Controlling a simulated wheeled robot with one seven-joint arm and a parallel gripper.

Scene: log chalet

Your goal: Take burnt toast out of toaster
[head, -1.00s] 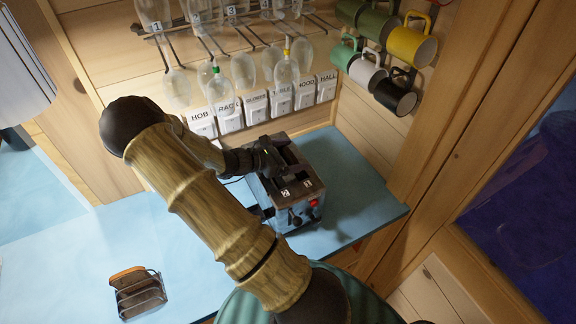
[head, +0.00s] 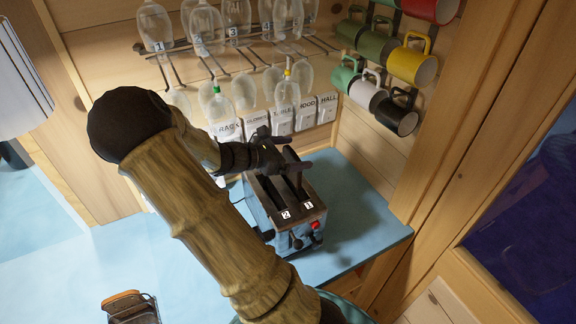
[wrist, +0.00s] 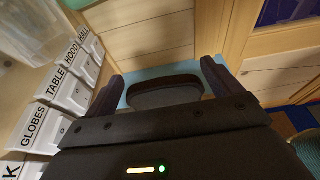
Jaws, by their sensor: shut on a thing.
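The toaster (head: 300,226) is blue-grey with a dark top, two long slots and labels 1 and 2. It stands on the blue counter below the wall rack. My gripper (head: 286,160) is over the back part of the toaster's top. In the wrist view my gripper (wrist: 164,88) is shut on a dark, nearly black slice, the burnt toast (wrist: 166,93), between its two fingers. In the head view my gripper largely hides the slice, and I cannot tell how much of it is still inside a slot.
Several mugs (head: 412,62) hang at upper right; glasses (head: 216,103) hang behind the toaster above labelled white boxes (head: 327,107). The blue counter (head: 180,252) is clear left of the toaster.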

